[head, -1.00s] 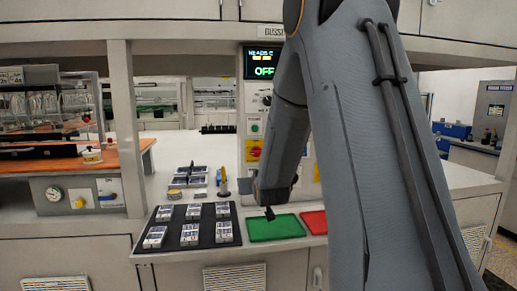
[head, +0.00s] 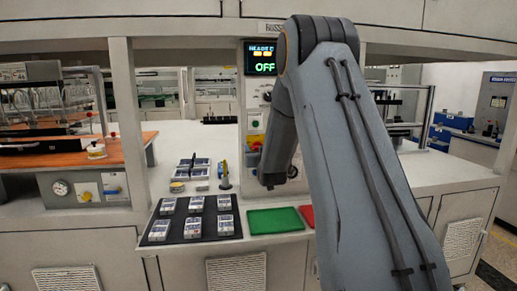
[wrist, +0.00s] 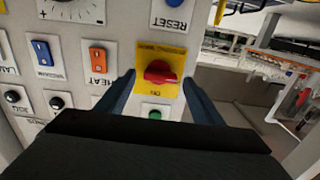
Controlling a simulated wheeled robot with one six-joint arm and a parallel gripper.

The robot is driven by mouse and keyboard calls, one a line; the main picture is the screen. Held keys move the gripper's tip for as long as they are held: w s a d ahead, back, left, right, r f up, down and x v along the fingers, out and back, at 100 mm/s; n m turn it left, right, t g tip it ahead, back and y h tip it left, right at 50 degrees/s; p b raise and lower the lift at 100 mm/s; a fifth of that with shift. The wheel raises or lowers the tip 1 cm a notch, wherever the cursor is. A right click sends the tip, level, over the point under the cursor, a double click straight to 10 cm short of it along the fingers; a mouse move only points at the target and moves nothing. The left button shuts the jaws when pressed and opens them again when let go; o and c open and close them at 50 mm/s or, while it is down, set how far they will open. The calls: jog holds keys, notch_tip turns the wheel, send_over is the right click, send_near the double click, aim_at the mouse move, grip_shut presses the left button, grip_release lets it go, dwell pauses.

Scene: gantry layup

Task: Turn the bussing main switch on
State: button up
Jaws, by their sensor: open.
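In the wrist view, a red rotary knob (wrist: 160,72) sits on a yellow square plate (wrist: 146,53) with small lettering, on a light panel. It appears upside down there. My gripper (wrist: 157,88) is open, with one dark finger on each side of the knob, and nothing is held. Whether the fingers touch the knob cannot be told. The display (head: 262,58) above reads OFF.
Near the knob in the wrist view are a blue RESET button (wrist: 174,16), an orange HEAT rocker (wrist: 98,60), a blue rocker (wrist: 41,50) and a green button (wrist: 154,115). In the head view, a black tray (head: 190,219) of packs and a green mat (head: 275,221) lie on the counter.

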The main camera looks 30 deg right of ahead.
jog(key=c, duration=1)
jog(key=shift+c, duration=0.2)
jog(key=shift+m+b, duration=0.4)
jog(key=shift+b, duration=0.05)
jog(key=m+b, duration=0.3)
jog(key=m, duration=0.2)
jog(key=m+b, duration=0.2)
jog(key=m, duration=0.4)
jog(key=m+b, duration=0.3)
jog(key=m, duration=0.3)
jog(key=shift+d+f+b, duration=0.1)
jog(key=shift+d+b, duration=0.2)
